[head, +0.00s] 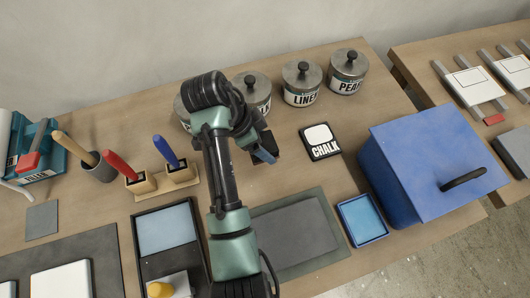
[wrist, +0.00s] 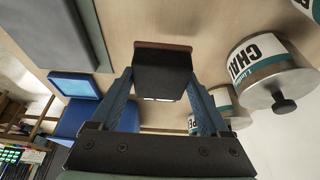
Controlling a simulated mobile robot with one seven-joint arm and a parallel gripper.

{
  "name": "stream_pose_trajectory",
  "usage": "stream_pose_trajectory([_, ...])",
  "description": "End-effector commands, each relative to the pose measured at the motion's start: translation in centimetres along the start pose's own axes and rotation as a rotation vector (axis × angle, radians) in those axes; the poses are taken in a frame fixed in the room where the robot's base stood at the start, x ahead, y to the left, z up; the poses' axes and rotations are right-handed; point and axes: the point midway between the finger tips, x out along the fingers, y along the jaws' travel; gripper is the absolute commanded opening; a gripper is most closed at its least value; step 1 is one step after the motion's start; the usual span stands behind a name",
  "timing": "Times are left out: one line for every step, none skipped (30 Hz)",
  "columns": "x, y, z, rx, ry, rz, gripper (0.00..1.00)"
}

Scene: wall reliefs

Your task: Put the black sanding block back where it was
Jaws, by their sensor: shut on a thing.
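My gripper (head: 264,154) hangs over the middle of the table in the head view, in front of the lidded jars. In the wrist view my gripper (wrist: 160,88) is shut on the black sanding block (wrist: 165,72), which sits between the two blue fingers. The block has a thin reddish-brown edge at its far end. In the head view the block is mostly hidden by the gripper and arm. I cannot tell for certain whether it touches the table.
A black CHALK holder with a white pad (head: 321,141) lies right of my gripper. Lidded jars (head: 302,84) stand behind. A blue box (head: 430,165), blue tray (head: 362,219) and grey board (head: 295,238) are nearer. Upright handled tools (head: 120,170) stand left. Bare wood shows around the gripper.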

Motion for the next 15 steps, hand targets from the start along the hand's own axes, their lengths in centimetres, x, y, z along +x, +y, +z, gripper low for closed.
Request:
stream_pose_trajectory([1.0, 0.2, 0.4, -0.003, -0.001, 0.006, 0.27])
stream_pose_trajectory([1.5, 0.1, 0.6, -0.002, 0.0, 0.005, 0.27])
stream_pose_trajectory([2.1, 0.1, 0.9, -0.002, 0.0, 0.004, 0.27])
stream_pose_trajectory([2.5, 0.1, 1.1, -0.002, -0.001, 0.004, 0.27])
stream_pose_trajectory([2.9, 0.1, 1.2, -0.002, -0.001, 0.003, 0.27])
stream_pose_trajectory([3.3, 0.1, 1.4, -0.001, -0.001, 0.003, 0.27])
stream_pose_trajectory([3.5, 0.1, 1.4, -0.001, 0.0, 0.002, 0.27])
stream_pose_trajectory([3.8, 0.1, 1.5, 0.0, 0.0, 0.002, 0.27])
stream_pose_trajectory([4.1, 0.1, 1.7, -0.001, -0.001, 0.002, 0.27])
stream_pose_trajectory([4.4, 0.1, 1.8, -0.001, -0.001, 0.003, 0.27])
stream_pose_trajectory([4.8, 0.1, 2.0, -0.002, -0.001, 0.003, 0.27])
stream_pose_trajectory([5.4, 0.1, 2.2, -0.002, -0.002, 0.004, 0.27])
stream_pose_trajectory([5.8, 0.1, 2.4, -0.001, -0.001, 0.003, 0.27])
stream_pose_trajectory([6.2, 0.1, 2.6, -0.001, -0.001, 0.004, 0.27])
stream_pose_trajectory([6.7, 0.1, 2.7, -0.001, -0.001, 0.002, 0.27])
